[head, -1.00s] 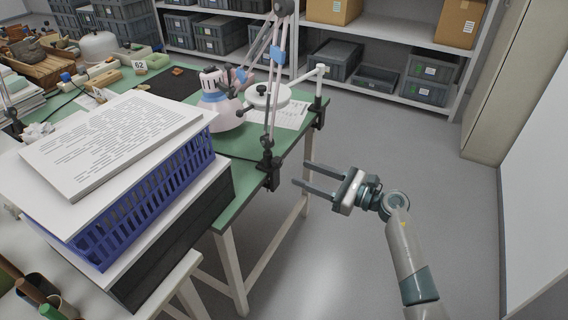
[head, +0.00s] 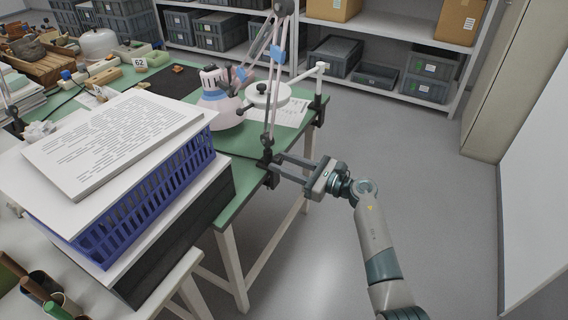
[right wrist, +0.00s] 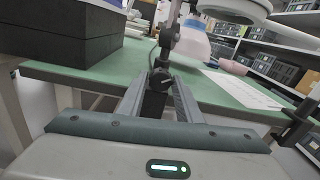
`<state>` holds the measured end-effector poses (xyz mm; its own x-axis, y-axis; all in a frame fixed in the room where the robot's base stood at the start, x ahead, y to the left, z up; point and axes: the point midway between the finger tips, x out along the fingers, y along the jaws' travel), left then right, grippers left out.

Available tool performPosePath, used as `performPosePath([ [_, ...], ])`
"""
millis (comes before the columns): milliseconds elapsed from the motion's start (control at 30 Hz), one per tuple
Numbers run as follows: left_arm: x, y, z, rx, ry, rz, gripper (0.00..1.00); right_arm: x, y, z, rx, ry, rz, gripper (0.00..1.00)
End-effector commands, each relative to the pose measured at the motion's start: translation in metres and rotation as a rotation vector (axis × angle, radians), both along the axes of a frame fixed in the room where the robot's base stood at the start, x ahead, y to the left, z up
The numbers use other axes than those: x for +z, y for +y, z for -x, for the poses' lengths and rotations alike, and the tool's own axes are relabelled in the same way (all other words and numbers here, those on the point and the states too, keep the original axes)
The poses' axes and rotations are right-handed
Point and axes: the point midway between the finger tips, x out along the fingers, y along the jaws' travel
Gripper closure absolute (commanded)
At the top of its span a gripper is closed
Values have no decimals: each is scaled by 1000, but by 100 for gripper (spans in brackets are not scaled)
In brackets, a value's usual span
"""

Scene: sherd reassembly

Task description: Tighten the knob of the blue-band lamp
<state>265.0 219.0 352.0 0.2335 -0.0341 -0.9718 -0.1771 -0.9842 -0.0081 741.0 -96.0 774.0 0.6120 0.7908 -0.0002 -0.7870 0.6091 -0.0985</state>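The blue-band lamp (head: 277,52) has a jointed arm with a blue band and stands in a black clamp at the green table's (head: 239,142) near right edge. Its pale shade (head: 216,96) hangs over the table. The clamp's dark knob (right wrist: 160,79) shows in the right wrist view, between the finger ends. My right gripper (head: 277,165) is open, its two fingers pointing left at the clamp. In the right wrist view the fingers (right wrist: 160,88) lie on either side of the knob; I cannot tell whether they touch it. My left gripper is not in view.
A blue basket (head: 150,195) with papers on top stands on a dark box at the near left. A white round-headed lamp (head: 268,95) is clamped farther along the table edge. Shelves (head: 395,82) stand behind. The floor at right is clear.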

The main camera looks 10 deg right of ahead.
Motion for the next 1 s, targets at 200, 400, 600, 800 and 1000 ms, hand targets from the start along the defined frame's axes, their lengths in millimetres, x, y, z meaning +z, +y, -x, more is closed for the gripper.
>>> performPosePath([
  [200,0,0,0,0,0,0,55,0,0,0,0,1,-1,96],
  [400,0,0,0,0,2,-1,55,0,-1,0,1,45,-31,96],
  [600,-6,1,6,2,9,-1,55,2,0,1,1,161,-114,96],
  [800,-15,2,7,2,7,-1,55,0,0,1,0,203,-147,96],
  [1000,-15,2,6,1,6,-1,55,0,0,1,0,203,-147,72],
])
